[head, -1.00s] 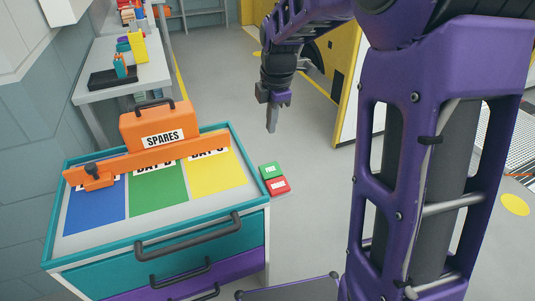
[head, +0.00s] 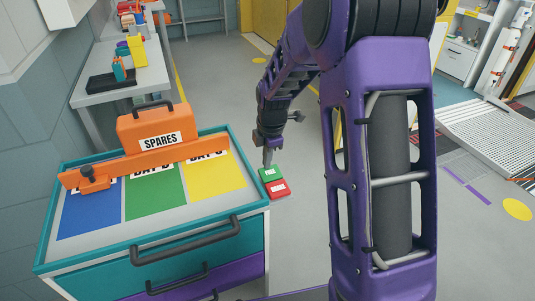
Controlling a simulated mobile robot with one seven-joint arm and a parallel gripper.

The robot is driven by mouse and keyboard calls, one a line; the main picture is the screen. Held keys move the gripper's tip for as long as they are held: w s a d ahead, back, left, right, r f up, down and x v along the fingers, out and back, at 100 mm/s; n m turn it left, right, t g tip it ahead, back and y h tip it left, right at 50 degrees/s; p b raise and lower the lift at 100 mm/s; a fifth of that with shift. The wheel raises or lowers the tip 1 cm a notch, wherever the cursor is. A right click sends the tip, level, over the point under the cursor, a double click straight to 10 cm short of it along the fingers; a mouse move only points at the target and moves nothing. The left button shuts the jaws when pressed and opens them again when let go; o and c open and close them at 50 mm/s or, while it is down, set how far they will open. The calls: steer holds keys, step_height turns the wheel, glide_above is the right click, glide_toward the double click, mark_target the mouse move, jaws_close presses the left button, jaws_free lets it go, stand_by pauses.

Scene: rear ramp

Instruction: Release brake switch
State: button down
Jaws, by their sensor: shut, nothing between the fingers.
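The brake switch sits at the right edge of the teal cart, as two small blocks side by side. The green block (head: 271,174) has white lettering that seems to read FREE. The red block (head: 278,189) is nearer to me, with white lettering too small to read surely. My gripper (head: 267,163) points down with its fingers shut and empty. Its tip is right at the far left edge of the green block; I cannot tell whether it touches.
The cart's teal rim (head: 95,148) surrounds blue, green and yellow panels. An orange SPARES box (head: 155,130) and an orange bar (head: 130,164) with a dark knob (head: 87,171) are on top. A grey bench (head: 85,60) stands behind at left. Open floor (head: 215,75) lies beyond the cart.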

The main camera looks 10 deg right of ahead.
steer(key=shift+p, duration=0.3)
steer(key=shift+w+a+g+p, duration=0.1)
steer(key=shift+w+g+p, duration=0.2)
steer(key=shift+g+p, duration=0.55)
steer(key=shift+w+f+g+p, duration=0.25)
steer(key=shift+g+p, duration=0.1)
steer(key=shift+p, duration=0.85)
steer(key=shift+w+f+g+h+p, duration=0.2)
steer(key=shift+f+g+h+p, duration=0.1)
steer(key=shift+f+g+p, duration=0.4)
steer(key=shift+w+a+f, duration=0.1)
steer(key=shift+w+f, duration=0.05)
steer(key=shift+f, duration=0.05)
step_height(320, 180, up, 14)
steer(key=w+p, duration=0.2)
steer(key=shift+w+a, duration=0.25)
steer(key=shift+w, duration=0.15)
